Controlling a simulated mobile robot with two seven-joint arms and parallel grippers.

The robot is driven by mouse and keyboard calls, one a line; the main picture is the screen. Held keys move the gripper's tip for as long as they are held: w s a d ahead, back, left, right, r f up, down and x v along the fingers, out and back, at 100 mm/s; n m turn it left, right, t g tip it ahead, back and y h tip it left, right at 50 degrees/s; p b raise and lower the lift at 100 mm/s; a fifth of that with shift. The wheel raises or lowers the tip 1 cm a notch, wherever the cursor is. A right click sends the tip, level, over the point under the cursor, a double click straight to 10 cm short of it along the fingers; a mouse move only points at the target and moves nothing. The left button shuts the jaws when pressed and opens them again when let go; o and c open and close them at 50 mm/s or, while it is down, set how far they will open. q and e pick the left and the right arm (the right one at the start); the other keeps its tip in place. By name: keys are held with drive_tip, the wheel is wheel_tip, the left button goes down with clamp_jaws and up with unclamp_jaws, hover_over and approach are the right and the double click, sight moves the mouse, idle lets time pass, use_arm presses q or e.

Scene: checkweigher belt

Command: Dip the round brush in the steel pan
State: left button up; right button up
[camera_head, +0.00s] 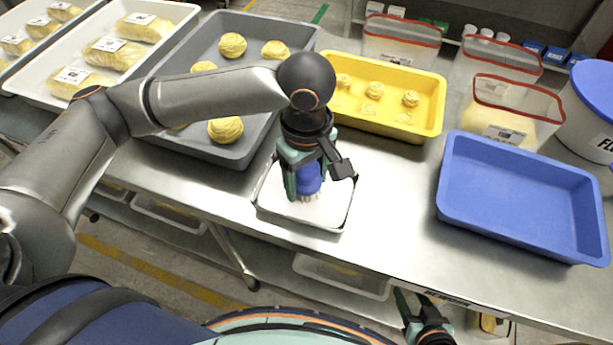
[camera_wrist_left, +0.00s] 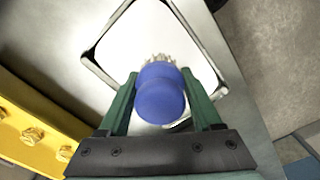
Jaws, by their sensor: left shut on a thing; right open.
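My left gripper (camera_head: 305,185) is shut on the round brush (camera_head: 309,179), which has a blue handle and pale bristles pointing down. The brush is over the steel pan (camera_head: 270,208), a shallow rectangular pan with a pale inside, on the steel table. In the left wrist view the blue handle (camera_wrist_left: 161,95) sits between the two green fingers, with the bristles over the pan (camera_wrist_left: 97,68). I cannot tell whether the bristles touch what is in the pan. My right gripper (camera_head: 421,308) is open and empty, low in front of the table's front edge.
A grey tray (camera_head: 165,139) with dough pieces lies left of the pan. A yellow tray (camera_head: 437,108) with small dough pieces lies behind it. An empty blue tray (camera_head: 520,197) lies to the right.

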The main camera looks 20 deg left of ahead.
sight(307, 168)
use_arm(q)
drive_tip(key=shift+f+p, duration=0.15)
drive_tip(key=shift+p, duration=0.6)
use_arm(e)
drive_tip(key=shift+r, duration=0.8)
idle(0.9)
use_arm(q)
drive_tip(key=shift+s, duration=0.1)
idle(0.6)
drive_tip(key=shift+r+p, duration=0.8)
drive_tip(key=shift+p, duration=0.4)
drive_tip(key=shift+r+p, duration=0.6)
drive_tip(key=shift+p, duration=0.2)
wheel_tip(307, 168, up, 4)
drive_tip(key=p, duration=0.6)
drive_tip(key=shift+r, duration=0.15)
drive_tip(key=shift+r+p, duration=0.1)
drive_tip(key=shift+p, duration=0.3)
use_arm(e)
drive_tip(key=r, duration=0.3)
drive_tip(key=d+r, duration=0.1)
drive_tip(key=r, duration=0.2)
drive_tip(key=s+r, duration=0.1)
drive_tip(key=r, duration=0.2)
drive_tip(key=shift+s+d, duration=0.1)
drive_tip(key=shift+d, duration=0.2)
